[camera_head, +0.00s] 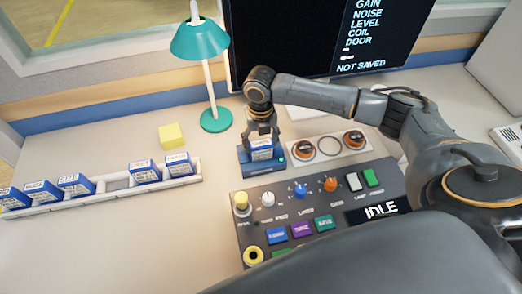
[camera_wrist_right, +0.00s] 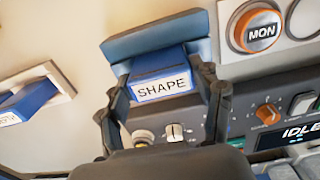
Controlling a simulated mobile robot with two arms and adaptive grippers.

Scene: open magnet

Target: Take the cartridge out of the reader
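The blue cartridge (camera_head: 262,149) with a white label sits in the dark blue reader (camera_head: 246,166) behind the control panel. In the right wrist view the cartridge (camera_wrist_right: 160,78) reads "SHAPE", and the reader (camera_wrist_right: 155,42) is behind it. My right gripper (camera_head: 263,138) reaches down over the cartridge from above. Its two fingers (camera_wrist_right: 162,88) lie along the cartridge's left and right sides and appear to touch both. The cartridge still sits at the reader, and its lower part is hidden there. My left gripper is not in view.
A white rack (camera_head: 117,190) at the left holds several blue cartridges, with one empty slot. The control panel (camera_head: 290,195) with knobs and buttons lies in front of the reader. A teal lamp (camera_head: 215,120), a yellow block (camera_head: 172,136) and a monitor (camera_head: 300,40) stand behind.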

